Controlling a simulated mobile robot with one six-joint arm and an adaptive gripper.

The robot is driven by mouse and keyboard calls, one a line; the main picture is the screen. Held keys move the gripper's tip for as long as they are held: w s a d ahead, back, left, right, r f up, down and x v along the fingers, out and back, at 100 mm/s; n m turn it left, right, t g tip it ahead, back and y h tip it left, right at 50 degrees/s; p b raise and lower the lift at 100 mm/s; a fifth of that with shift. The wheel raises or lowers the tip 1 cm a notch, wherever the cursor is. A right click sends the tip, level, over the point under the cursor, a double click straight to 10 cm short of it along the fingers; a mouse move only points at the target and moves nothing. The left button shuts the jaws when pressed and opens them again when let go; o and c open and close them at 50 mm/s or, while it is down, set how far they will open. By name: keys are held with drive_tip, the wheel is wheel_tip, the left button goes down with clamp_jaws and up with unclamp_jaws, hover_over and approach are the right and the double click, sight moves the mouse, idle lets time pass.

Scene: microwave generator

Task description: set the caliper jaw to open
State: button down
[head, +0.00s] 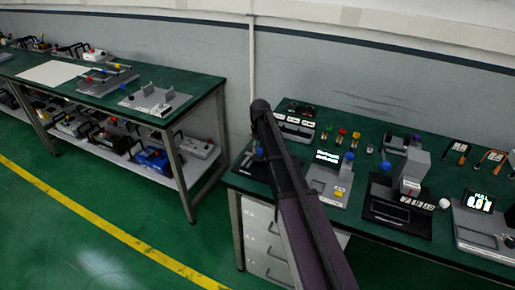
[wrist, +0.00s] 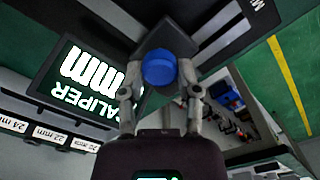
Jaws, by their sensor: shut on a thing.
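In the wrist view, the caliper has a screen (wrist: 85,80) reading "CALIPER" and "mm", seen upside down. A round blue knob (wrist: 160,68) sits on a dark slider block (wrist: 167,38) beside the screen. My gripper (wrist: 159,75) has a finger on each side of the knob and is shut on it. A grey beam (wrist: 225,25) runs past the slider to the upper right. How far the caliper jaw stands open cannot be told. In the head view, my arm hides most of the caliper, and its dark base (head: 252,168) shows at the bench's left end.
The green bench (head: 365,205) holds several instruments close to the right of my arm, including a grey device with a screen (head: 327,158) and a black stand (head: 400,207). A second bench (head: 100,88) stands to the left, with floor between them.

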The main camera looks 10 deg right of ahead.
drive_tip(key=s+d, duration=0.2)
drive_tip(key=d, duration=0.1)
drive_tip(key=s+d, duration=0.1)
drive_tip(key=shift+s+d, duration=0.25)
drive_tip(key=shift+d, duration=0.1)
drive_tip(key=shift+c, duration=1.5)
unclamp_jaws()
drive_tip(key=shift+s+a, duration=0.15)
drive_tip(key=shift+s, duration=0.2)
drive_tip(key=s+a+m, duration=0.1)
drive_tip(key=s+a, duration=0.1)
drive_tip(key=s, duration=1)
drive_tip(key=s+a, duration=0.3)
drive_tip(key=s, duration=0.9)
drive_tip(key=shift+s+a+m, duration=0.15)
drive_tip(key=shift+s+m, duration=0.2)
drive_tip(key=shift+m, duration=0.05)
